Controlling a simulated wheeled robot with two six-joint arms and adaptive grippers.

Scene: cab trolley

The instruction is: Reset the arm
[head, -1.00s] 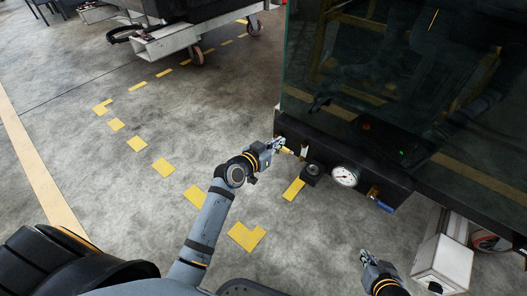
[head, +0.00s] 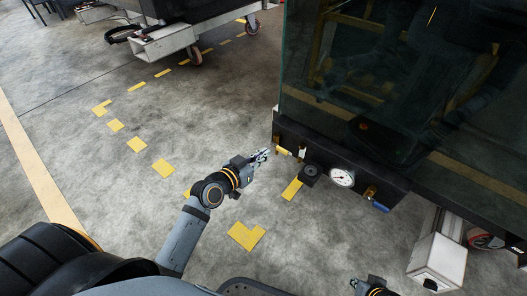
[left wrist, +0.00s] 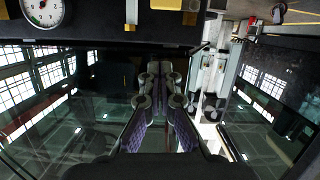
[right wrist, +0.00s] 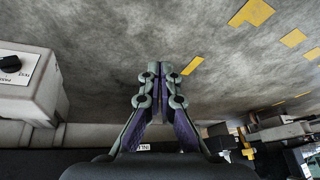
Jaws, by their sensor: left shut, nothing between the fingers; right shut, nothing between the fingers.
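My left gripper (head: 262,155) is shut and empty in the head view, just left of the dark front panel of the cab trolley (head: 327,156) and apart from it. Its closed fingers also show in the left wrist view (left wrist: 158,75), with the panel and glass behind. My right gripper (head: 356,284) is at the bottom edge of the head view, partly cut off. In the right wrist view (right wrist: 160,75) its fingers are shut and empty over the floor.
The panel carries a yellow-handled valve (head: 283,151), a black knob (head: 310,173), a round gauge (head: 342,177) and a blue-handled valve (head: 378,205). A white box (head: 437,262) stands at the lower right. Another trolley (head: 190,38) is at the back. The floor at left is clear.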

